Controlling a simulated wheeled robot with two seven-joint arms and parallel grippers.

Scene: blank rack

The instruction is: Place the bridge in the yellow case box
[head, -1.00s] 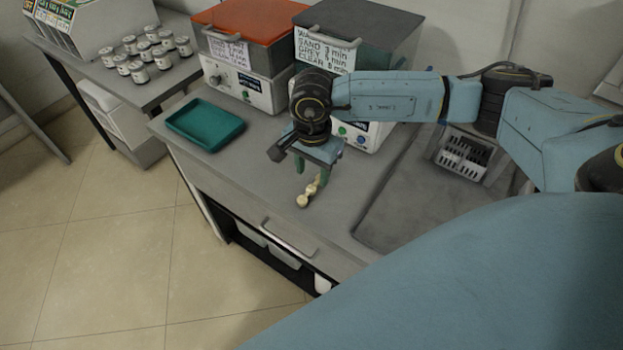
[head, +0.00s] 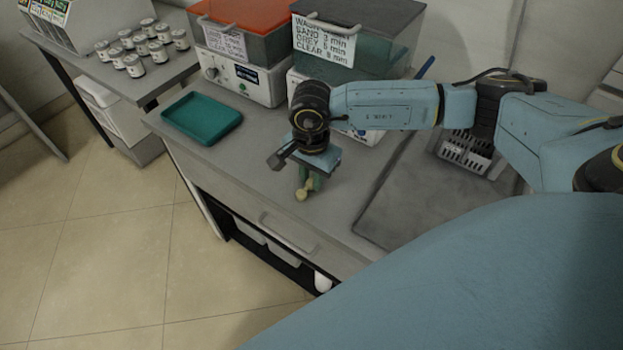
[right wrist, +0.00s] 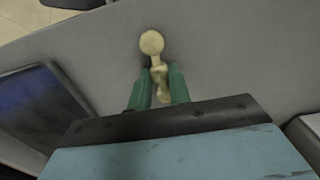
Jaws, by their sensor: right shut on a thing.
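The bridge is a small pale-gold piece with rounded lobes (head: 301,195). In the right wrist view the bridge (right wrist: 152,44) sticks out from between the green fingers. My right gripper (head: 308,183) is shut on the bridge, over the front part of the grey counter. The gripper also shows in the right wrist view (right wrist: 159,88). I cannot tell whether the bridge touches the counter. I see no yellow case box in these frames. My left gripper is not in view.
A teal tray (head: 202,118) lies on the counter (head: 234,163) at left. Two lidded machines, one orange-topped (head: 243,14), stand behind. A dark grey mat (head: 395,205) and a white basket (head: 465,152) are at right. Several small jars (head: 134,66) stand on the side table (head: 85,56).

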